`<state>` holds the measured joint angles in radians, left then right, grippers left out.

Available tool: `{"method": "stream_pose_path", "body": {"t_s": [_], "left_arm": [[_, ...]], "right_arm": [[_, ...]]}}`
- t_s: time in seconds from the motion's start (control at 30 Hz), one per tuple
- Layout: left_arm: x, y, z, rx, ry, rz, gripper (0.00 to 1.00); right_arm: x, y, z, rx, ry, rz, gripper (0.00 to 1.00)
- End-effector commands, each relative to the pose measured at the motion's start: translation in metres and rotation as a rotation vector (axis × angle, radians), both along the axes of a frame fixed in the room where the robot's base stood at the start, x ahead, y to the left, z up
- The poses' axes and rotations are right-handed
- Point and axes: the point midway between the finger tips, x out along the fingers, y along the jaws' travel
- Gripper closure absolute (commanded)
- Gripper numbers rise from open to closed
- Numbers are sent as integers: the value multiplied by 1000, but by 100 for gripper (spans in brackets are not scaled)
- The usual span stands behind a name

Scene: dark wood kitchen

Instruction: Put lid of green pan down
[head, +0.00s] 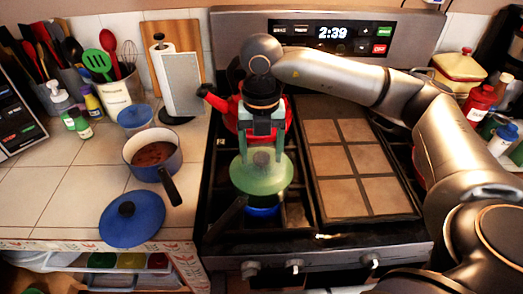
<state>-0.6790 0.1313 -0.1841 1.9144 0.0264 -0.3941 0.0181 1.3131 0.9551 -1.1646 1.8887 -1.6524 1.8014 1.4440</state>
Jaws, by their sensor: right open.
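The round green lid (262,178) is on the left side of the stove, seen from above with a pale knob in its middle. My right gripper (262,143) is open, pointing down over the lid, with its fingers at or just above the knob. I cannot tell whether they touch it. A dark handle (228,217) sticks out toward the front left beneath the lid, and a blue rim (262,210) shows just in front of it. What the lid rests on is mostly hidden. My left gripper is not in view.
A red kettle (229,110) stands behind my right gripper. A flat griddle with tan squares (345,185) is to the right. On the left counter are a blue pot (135,150) with brown contents, a blue lid (132,218) and a paper towel roll (182,85). Free tiles lie at the left.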

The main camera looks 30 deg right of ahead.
Motion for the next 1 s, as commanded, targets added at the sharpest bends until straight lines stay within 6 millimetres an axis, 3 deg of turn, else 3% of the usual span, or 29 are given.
{"method": "stream_pose_path", "body": {"t_s": [0.27,0.3,0.7,1.0], "left_arm": [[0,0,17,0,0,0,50],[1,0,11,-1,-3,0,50],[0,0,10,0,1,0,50],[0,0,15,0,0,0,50]], "right_arm": [[0,0,19,0,-2,0,26],[2,1,23,1,-6,0,26],[1,0,114,0,-4,1,26],[0,0,132,-1,-1,0,26]]}}
